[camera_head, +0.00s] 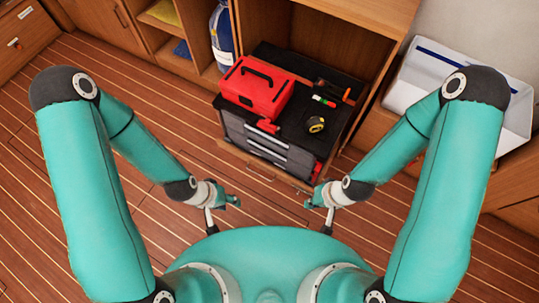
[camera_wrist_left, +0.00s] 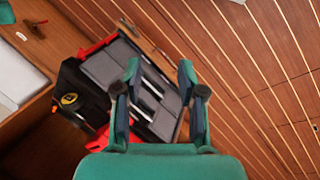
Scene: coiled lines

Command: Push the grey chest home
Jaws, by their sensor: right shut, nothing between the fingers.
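The grey chest (camera_head: 243,131) has a black top, grey drawer fronts and red trim. In the head view it stands at the open cabinet bay, its front part jutting out past the bay onto the floor. Its drawer fronts also show in the left wrist view (camera_wrist_left: 112,66). My left gripper (camera_head: 232,201) is in front of the chest, apart from it in the head view. In the left wrist view its two fingers (camera_wrist_left: 158,70) are spread, with drawer fronts showing between them. My right gripper (camera_head: 308,203) is shut and empty, in front of the chest's right side.
A red toolbox (camera_head: 256,88), a yellow-and-black tape measure (camera_head: 316,124) and small tools lie on the chest top. The wooden cabinet (camera_head: 372,14) frames the bay. A blue bottle (camera_head: 222,38) stands to the left, a white bin (camera_head: 428,78) to the right. Striped floor (camera_head: 130,190) is clear at left.

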